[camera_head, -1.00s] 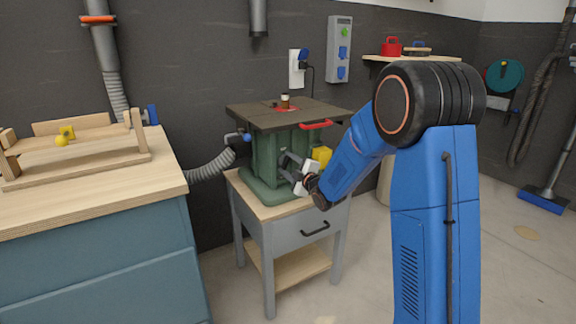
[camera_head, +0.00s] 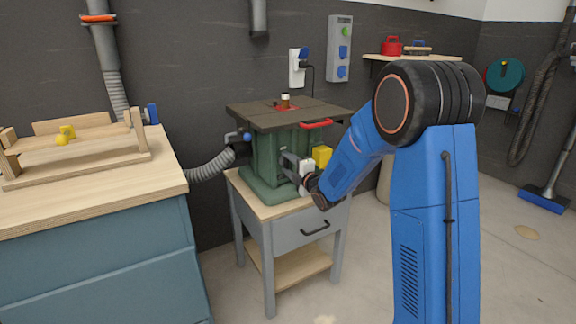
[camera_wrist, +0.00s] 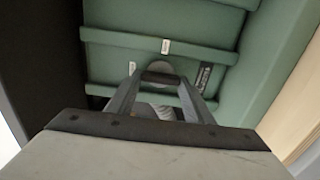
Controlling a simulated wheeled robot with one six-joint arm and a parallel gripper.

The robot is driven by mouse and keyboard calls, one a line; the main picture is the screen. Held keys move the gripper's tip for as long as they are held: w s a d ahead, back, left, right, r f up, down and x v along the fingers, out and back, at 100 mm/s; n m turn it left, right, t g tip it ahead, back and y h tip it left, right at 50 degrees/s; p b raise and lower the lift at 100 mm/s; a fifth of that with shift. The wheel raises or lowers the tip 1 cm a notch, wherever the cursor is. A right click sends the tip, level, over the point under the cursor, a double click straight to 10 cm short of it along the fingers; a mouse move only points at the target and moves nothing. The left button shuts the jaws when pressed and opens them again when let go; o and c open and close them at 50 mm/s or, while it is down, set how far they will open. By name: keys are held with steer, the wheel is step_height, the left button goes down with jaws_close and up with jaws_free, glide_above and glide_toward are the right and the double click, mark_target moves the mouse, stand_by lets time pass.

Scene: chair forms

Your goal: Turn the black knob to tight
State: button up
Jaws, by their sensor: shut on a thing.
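The black knob (camera_wrist: 161,78) is a dark bar on a round grey disc, on the green front of the machine (camera_head: 265,160). In the wrist view it lies roughly level across the picture. My gripper (camera_wrist: 160,82) is shut on it, one finger at each end. In the head view my gripper (camera_head: 288,163) reaches the machine's green front, and the knob is hidden behind the fingers. Small white marks (camera_wrist: 165,46) sit above and to the left of the knob. A dark strip (camera_wrist: 204,77) stands to its right. Their lettering is too small to read.
The machine has a dark top (camera_head: 285,115) with a red handle (camera_head: 316,124) and stands on a grey stand (camera_head: 295,232). A yellow box (camera_head: 322,156) sits close by my gripper's right. A workbench (camera_head: 90,190) stands at the left.

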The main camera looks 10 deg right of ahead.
steer(key=shift+f, duration=0.1)
steer(key=o, duration=1)
steer(key=shift+o, duration=0.2)
steer(key=shift+s, duration=0.15)
steer(key=v, duration=1.7)
steer(key=shift+s, duration=0.1)
